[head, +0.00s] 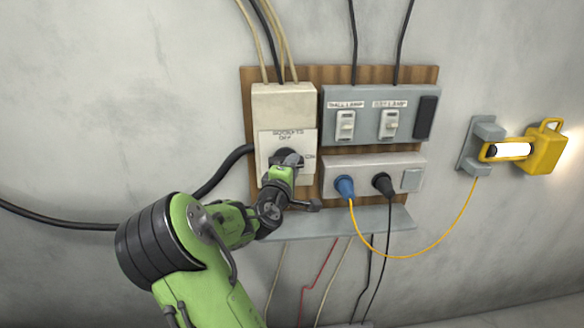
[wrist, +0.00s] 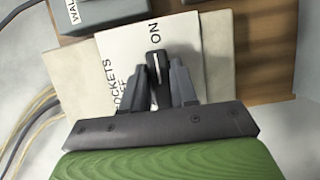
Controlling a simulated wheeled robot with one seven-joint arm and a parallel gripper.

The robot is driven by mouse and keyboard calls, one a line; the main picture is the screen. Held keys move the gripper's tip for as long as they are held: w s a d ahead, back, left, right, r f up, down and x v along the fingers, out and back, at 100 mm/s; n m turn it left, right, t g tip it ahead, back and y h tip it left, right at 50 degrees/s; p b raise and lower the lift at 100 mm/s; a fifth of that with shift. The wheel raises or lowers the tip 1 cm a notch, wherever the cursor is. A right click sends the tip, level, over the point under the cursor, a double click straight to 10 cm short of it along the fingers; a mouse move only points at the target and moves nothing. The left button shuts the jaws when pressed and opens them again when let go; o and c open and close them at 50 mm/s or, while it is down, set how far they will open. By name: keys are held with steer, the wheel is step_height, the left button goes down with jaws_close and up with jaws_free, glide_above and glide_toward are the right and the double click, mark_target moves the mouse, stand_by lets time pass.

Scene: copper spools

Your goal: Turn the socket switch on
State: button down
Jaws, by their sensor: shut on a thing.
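The socket switch is a black rotary knob (wrist: 156,66) on a white plate (wrist: 112,52) lettered SOCKETS OFF and ON. The plate also shows in the head view (head: 267,147), on a cream box. In the wrist view the knob's white line runs up and down the picture, its upper end towards the word ON. My gripper (wrist: 158,80) is shut on the knob, one finger on each side. In the head view my gripper (head: 287,160) covers the knob.
A grey box with two lamp switches (head: 345,125) (head: 389,123) is up and right of my gripper. Below it, a socket strip holds a blue plug (head: 344,187) and a black plug (head: 383,184). A yellow lamp (head: 545,150) glows at right. A grey ledge (head: 345,223) juts out below.

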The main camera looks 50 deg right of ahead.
steer(key=c, duration=1)
jaws_free()
steer(key=shift+o, duration=0.2)
steer(key=b+v, duration=0.2)
steer(key=v, duration=1.3)
steer(key=shift+s+a, duration=0.2)
steer(key=shift+a, duration=0.15)
